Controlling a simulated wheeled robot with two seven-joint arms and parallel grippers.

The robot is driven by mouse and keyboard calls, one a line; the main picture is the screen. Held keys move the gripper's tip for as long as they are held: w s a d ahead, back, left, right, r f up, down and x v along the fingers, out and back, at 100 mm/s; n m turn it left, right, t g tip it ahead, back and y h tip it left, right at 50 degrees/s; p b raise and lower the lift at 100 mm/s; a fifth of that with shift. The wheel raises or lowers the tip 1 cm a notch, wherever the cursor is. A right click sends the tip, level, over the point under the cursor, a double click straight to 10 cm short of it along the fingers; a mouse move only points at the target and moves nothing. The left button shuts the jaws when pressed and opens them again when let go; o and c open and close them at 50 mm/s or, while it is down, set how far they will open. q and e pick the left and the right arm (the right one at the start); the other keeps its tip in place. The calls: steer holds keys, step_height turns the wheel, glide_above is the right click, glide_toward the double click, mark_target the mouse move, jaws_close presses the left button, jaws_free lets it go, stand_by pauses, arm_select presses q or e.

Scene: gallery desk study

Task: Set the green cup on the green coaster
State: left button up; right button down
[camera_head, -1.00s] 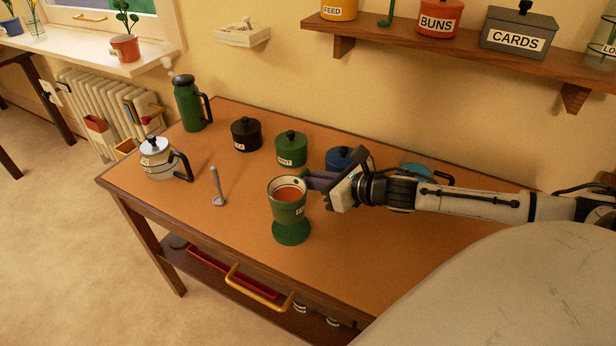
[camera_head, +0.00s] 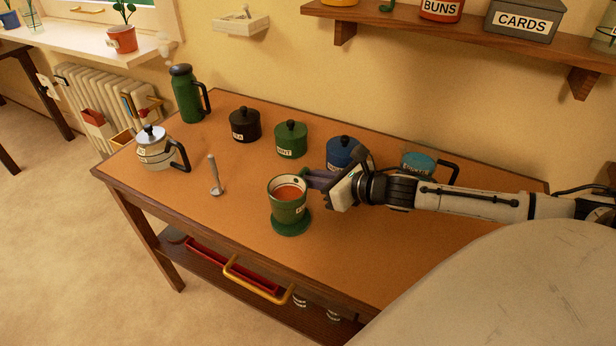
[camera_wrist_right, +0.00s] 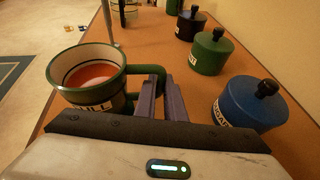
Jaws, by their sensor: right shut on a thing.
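The green cup (camera_head: 288,205) holds a reddish-brown liquid and stays upright. It is over the green coaster (camera_head: 291,226), and the coaster's rim shows below the cup's base. I cannot tell whether the base touches the coaster. My right gripper (camera_head: 318,181) comes in from the right and is shut on the cup's handle. In the right wrist view the cup (camera_wrist_right: 92,77) is at the left, with its handle (camera_wrist_right: 152,70) between the purple fingers (camera_wrist_right: 160,101). My left gripper is not in view.
Black (camera_head: 245,124), green (camera_head: 291,139) and blue (camera_head: 341,153) lidded canisters stand behind the cup. A ladle (camera_head: 214,178), a white pot (camera_head: 154,150) and a green flask (camera_head: 187,95) are at the left. A light-blue item (camera_head: 418,166) is behind my right arm. The desk front (camera_head: 340,262) is clear.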

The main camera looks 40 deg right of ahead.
steer(key=shift+f+b, duration=0.3)
steer(key=shift+f, duration=0.1)
steer(key=c, duration=1.8)
jaws_free()
steer(key=shift+o, duration=0.2)
steer(key=shift+f, duration=0.1)
steer(key=shift+s+d+p, duration=0.2)
steer(key=shift+s+p, duration=0.5)
steer(key=shift+s, duration=0.25)
steer(key=shift+s+d+p, duration=0.2)
steer(key=shift+s+p, duration=0.55)
steer(key=shift+s, duration=0.25)
steer(key=shift+s+d+p, duration=0.2)
steer(key=shift+s+p, duration=0.5)
steer(key=shift+s, duration=0.25)
steer(key=shift+s+d+p, duration=0.25)
steer(key=shift+s+p, duration=0.35)
steer(key=shift+s, duration=0.45)
